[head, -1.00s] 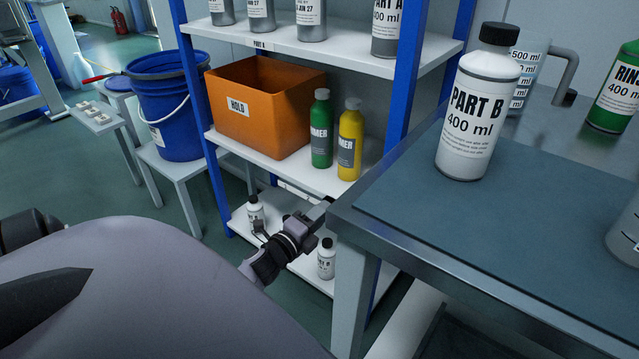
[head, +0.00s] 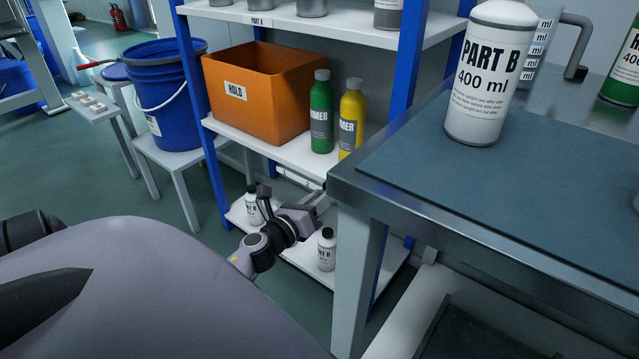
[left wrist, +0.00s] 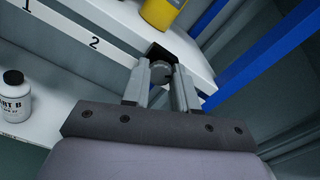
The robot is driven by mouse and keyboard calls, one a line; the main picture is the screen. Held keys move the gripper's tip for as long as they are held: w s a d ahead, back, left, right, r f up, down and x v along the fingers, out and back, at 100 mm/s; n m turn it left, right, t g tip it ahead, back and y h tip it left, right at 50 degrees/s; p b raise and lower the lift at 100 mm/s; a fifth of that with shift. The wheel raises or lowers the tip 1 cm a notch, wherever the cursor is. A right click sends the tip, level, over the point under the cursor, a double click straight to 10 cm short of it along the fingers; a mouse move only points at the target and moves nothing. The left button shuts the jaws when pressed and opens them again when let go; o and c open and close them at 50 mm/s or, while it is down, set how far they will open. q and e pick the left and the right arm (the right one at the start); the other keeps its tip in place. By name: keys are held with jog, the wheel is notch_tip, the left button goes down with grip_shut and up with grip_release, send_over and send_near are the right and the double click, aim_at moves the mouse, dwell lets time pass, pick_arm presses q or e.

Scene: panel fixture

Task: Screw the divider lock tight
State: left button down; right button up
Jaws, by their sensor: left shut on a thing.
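The divider lock shows in the left wrist view as a round grey knob (left wrist: 160,72) with a black part behind it, at a white shelf edge (left wrist: 105,48) marked 1 and 2. My left gripper (left wrist: 160,76) is shut on the knob, one finger on each side. In the head view my left gripper (head: 314,206) reaches toward the shelf rack just left of the workbench corner; the knob cannot be made out there. How tight the lock is cannot be told. My right gripper is not in view.
The steel workbench (head: 345,190) stands close on the right, with a Part B bottle (head: 487,75) on it. Small white bottles (head: 327,250) stand on the low shelf near my wrist. Green (head: 321,115) and yellow (head: 351,118) bottles and an orange bin (head: 262,95) sit above.

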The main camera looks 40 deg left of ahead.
pick_arm(q)
jog(key=shift+m+b, duration=0.9)
jog(key=shift+m, duration=2.6)
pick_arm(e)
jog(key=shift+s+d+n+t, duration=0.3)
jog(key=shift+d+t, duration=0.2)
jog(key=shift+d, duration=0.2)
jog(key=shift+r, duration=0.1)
pick_arm(q)
jog(key=c, duration=0.9)
grip_release()
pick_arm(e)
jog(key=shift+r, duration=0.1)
